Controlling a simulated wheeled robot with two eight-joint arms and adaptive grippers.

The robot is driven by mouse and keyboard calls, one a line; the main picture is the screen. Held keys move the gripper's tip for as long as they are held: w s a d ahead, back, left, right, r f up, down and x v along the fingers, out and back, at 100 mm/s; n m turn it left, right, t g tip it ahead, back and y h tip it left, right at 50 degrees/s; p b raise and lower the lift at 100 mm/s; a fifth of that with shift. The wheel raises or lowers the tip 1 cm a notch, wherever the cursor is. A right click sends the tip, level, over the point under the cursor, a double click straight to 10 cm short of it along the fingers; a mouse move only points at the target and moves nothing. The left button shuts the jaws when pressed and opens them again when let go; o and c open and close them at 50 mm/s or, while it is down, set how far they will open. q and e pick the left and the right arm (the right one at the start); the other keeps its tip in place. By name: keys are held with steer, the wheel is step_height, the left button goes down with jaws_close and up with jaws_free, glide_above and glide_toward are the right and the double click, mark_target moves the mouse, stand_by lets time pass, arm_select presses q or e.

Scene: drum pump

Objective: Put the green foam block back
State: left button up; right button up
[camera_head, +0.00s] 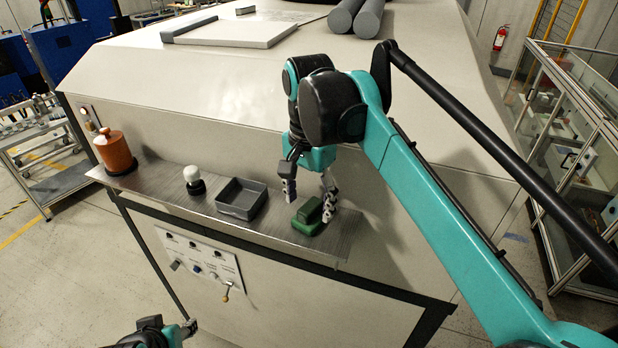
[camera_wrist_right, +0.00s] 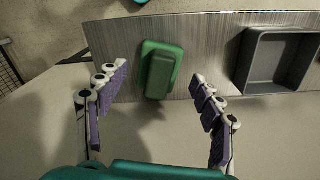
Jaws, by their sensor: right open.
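The green foam block (camera_head: 307,217) lies near the right end of the metal shelf. It looks stepped, with a narrower raised part on a wider base; the right wrist view shows it too (camera_wrist_right: 159,72). My right gripper (camera_head: 310,197) is open just above the block, fingers pointing down. In the right wrist view the open fingers (camera_wrist_right: 158,88) are on either side of the block, apart from it, with nothing between them but the block beyond. My left gripper (camera_head: 178,331) is partly in view at the bottom edge, away from the shelf; its jaws are unclear.
An empty grey tray (camera_head: 262,205) sits left of the block on the metal shelf (camera_head: 285,237). A white-topped knob (camera_head: 192,176) and an orange-brown canister (camera_head: 114,150) stand further left. A sloped machine housing (camera_head: 200,85) rises behind. A control panel (camera_head: 199,258) is below.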

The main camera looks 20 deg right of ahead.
mark_target(309, 206)
step_height(309, 206, up, 10)
steer(key=shift+f+b, duration=0.2)
steer(key=shift+b, duration=0.1)
